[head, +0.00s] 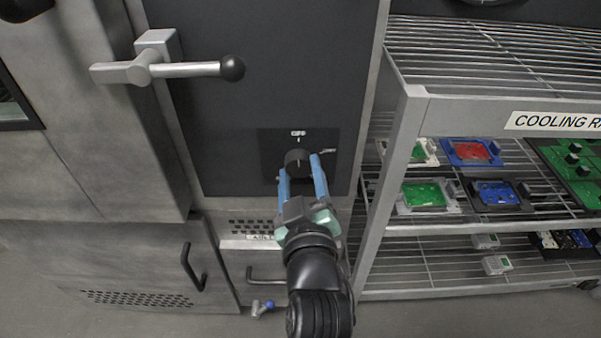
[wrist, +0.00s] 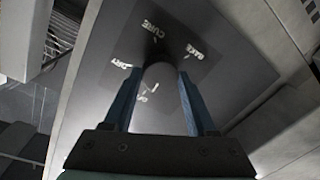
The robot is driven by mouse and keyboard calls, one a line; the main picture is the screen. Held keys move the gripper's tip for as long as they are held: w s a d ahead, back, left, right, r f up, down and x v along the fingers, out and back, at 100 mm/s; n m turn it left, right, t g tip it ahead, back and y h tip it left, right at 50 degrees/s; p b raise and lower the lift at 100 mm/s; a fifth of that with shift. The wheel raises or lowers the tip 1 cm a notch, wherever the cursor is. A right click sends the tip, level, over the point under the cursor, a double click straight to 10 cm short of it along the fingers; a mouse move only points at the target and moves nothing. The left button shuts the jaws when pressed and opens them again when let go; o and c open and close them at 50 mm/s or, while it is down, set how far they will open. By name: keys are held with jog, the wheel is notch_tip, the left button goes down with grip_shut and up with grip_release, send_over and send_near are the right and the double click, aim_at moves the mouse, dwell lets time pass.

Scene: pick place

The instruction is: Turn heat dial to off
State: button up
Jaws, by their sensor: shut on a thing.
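The heat dial (head: 297,158) is a round black knob on a dark square plate on the oven's dark front panel. A white OFF label (head: 298,133) with a short tick sits above it. My gripper (head: 300,167) has its blue fingers on either side of the dial and is shut on it. In the wrist view, the dial (wrist: 160,76) stands between the fingers, with CURE, BAKE and DRY labels around it and a partly hidden label lower down.
A lever handle (head: 190,70) with a black ball end is above left of the dial. A metal cooling rack (head: 415,110) with circuit boards stands close on the right. Drawer handles (head: 193,268) and vents are below. The panel left of the dial is clear.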

jog(key=o, duration=1.4)
jog(key=shift+c, duration=0.2)
jog(key=s+d+p, duration=0.1)
jog(key=s, duration=1.2)
jog(key=shift+r+p, duration=0.3)
jog(key=shift+p, duration=0.05)
